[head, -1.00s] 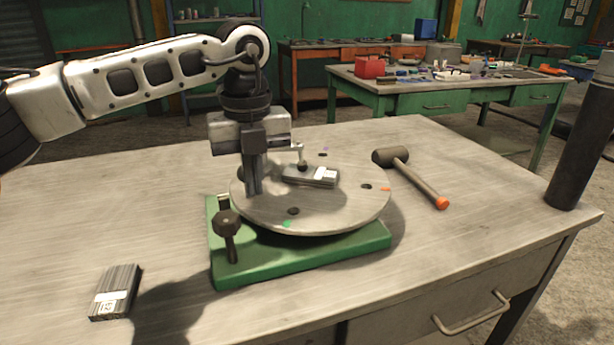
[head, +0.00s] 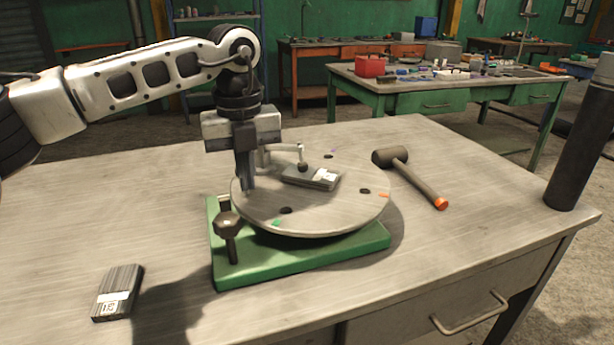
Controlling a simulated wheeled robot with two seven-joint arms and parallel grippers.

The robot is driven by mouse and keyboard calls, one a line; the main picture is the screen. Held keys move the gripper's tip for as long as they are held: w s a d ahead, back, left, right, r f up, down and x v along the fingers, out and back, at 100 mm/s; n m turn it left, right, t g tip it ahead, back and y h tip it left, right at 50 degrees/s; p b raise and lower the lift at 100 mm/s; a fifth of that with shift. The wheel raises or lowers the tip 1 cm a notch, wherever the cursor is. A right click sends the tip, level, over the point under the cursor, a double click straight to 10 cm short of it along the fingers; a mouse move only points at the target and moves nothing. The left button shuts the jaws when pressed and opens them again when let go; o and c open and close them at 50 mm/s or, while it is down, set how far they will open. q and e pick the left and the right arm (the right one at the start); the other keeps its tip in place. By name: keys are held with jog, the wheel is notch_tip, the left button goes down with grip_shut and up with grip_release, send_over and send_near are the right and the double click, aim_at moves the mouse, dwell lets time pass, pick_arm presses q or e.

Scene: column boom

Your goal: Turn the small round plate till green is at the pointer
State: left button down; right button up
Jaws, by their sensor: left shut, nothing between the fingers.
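The small round plate (head: 335,210) is a grey disc on a green base (head: 300,262). A green mark (head: 277,222) is on its front-left rim, an orange mark (head: 384,195) on its right rim, and a faint purple mark at the back. Dark holes (head: 286,210) show near the rim. My left gripper (head: 247,186) is shut and points down at the plate's left part; whether its tips touch the plate or sit in a hole I cannot tell. A pale upright piece (head: 225,201) stands at the base's left edge; I cannot tell whether it is the pointer. My right gripper is out of view.
A black knob (head: 228,221) stands on the base's left. A mallet (head: 412,178) lies right, another block (head: 117,293) front left, and a dark post (head: 580,150) stands far right.

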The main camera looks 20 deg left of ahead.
pick_arm(q)
jog(key=shift+w+a, duration=0.35)
jog(key=shift+a, duration=0.05)
jog(key=shift+w, duration=0.1)
